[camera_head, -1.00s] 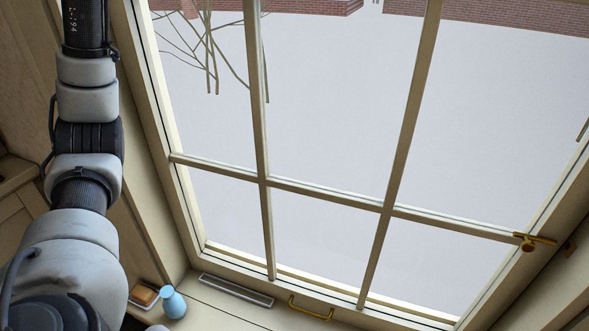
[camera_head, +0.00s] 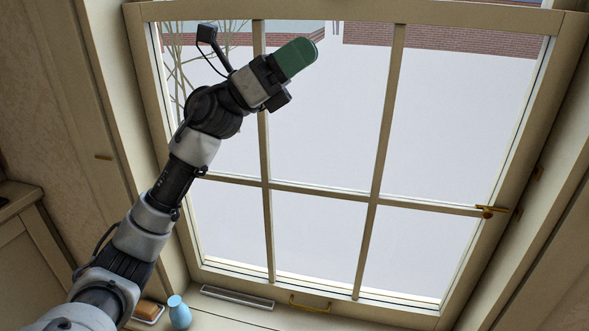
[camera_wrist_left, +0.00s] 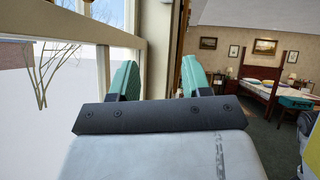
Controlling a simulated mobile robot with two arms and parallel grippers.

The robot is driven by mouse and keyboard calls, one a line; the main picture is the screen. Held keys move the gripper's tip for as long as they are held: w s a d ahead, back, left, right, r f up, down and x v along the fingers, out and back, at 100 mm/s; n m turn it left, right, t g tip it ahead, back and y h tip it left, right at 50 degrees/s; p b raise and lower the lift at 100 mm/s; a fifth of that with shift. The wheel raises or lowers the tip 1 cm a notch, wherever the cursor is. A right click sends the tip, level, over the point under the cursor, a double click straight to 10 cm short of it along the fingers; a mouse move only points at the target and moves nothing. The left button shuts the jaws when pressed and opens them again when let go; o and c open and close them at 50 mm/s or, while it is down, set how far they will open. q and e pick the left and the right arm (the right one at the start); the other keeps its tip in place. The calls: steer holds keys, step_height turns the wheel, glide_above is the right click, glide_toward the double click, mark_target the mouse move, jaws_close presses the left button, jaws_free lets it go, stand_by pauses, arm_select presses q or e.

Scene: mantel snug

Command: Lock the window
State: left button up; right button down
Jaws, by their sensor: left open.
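The window (camera_head: 387,110) is a cream frame with several panes and fills most of the head view. A brass latch handle (camera_head: 488,211) sits on its right side at the middle bar, lying about level. A brass pull (camera_head: 311,306) is on the bottom rail. My left gripper (camera_head: 294,58), with green fingers, is in front of the upper panes, left of and well above the latch handle. In the left wrist view its two fingers (camera_wrist_left: 158,80) stand apart with nothing between them. My right gripper is not in view.
A blue vase (camera_head: 179,313) and a small dish with a brown block (camera_head: 147,309) stand on the sill at lower left. Small brass fittings (camera_head: 537,173) are on the right jamb. The left wrist view shows a bed (camera_wrist_left: 265,88) across the room.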

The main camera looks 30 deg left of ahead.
arm_select(q)
steer(key=w+a+f+n+t+y, duration=0.1)
steer(key=w+f+n+t+y, duration=0.2)
steer(key=f+n, duration=0.5)
steer(key=w+a+f+n+t+y, duration=0.1)
steer(key=w+f+n+t+y, duration=0.2)
steer(key=f+n+y, duration=0.4)
steer(key=w+a+f+n+t+y, duration=0.2)
steer(key=f+n+t+y, duration=0.3)
steer(key=n, duration=0.7)
steer(key=shift+w+a+f+n+t+y+p, duration=0.2)
steer(key=shift+f+y, duration=0.3)
steer(key=shift+f, duration=0.45)
steer(key=shift+w+d+f+n+t+y+p, duration=0.1)
steer(key=shift+w+f+n+y, duration=0.15)
steer(key=shift+f+y, duration=0.45)
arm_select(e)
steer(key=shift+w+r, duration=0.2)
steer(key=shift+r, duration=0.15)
arm_select(q)
steer(key=shift+f, duration=0.15)
